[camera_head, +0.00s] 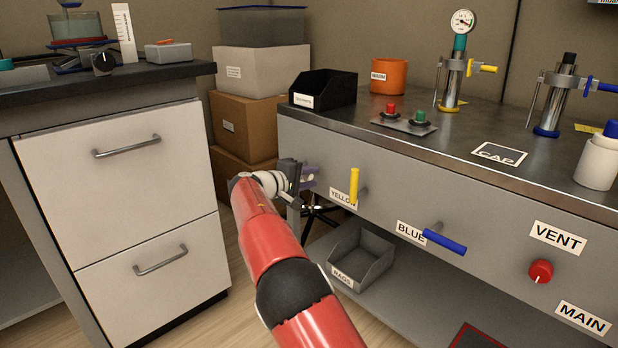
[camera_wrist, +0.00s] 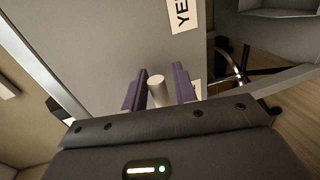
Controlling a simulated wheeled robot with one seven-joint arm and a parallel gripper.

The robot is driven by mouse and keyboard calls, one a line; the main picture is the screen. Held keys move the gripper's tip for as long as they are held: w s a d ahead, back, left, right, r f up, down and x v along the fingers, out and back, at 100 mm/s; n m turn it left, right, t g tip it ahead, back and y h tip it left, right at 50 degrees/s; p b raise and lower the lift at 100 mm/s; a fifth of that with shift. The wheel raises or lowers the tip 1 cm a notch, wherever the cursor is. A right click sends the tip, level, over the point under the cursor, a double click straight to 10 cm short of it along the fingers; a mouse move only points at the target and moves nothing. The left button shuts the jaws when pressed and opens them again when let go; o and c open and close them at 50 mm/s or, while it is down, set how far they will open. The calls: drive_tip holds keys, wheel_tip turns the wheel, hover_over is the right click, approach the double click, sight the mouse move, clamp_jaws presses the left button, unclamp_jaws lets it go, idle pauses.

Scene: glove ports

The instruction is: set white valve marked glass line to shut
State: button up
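My gripper (camera_head: 308,176) is at the left end of the bench front, left of the yellow valve handle. In the wrist view its two purple fingers (camera_wrist: 158,88) stand apart on either side of a whitish round bar (camera_wrist: 156,80). The bar looks like the white valve's handle, seen nearly end-on. A gap shows on its right; contact on the left is unclear. In the head view my gripper hides this spot. Part of a white label (camera_wrist: 197,88) shows beside the right finger, its text unreadable. I cannot tell the valve's position.
The yellow handle (camera_head: 354,186) stands upright, and the blue handle (camera_head: 445,242) lies nearly level. A red knob (camera_head: 541,271) is farther right. The drawer cabinet (camera_head: 120,180) stands left of my arm. A grey bin (camera_head: 362,262) is below the bench.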

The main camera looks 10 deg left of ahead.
drive_tip(key=shift+o, duration=0.6)
drive_tip(key=shift+a+r, duration=0.1)
drive_tip(key=shift+s+a, duration=0.2)
drive_tip(key=shift+s, duration=0.1)
drive_tip(key=v, duration=0.7)
drive_tip(key=shift+s, duration=0.1)
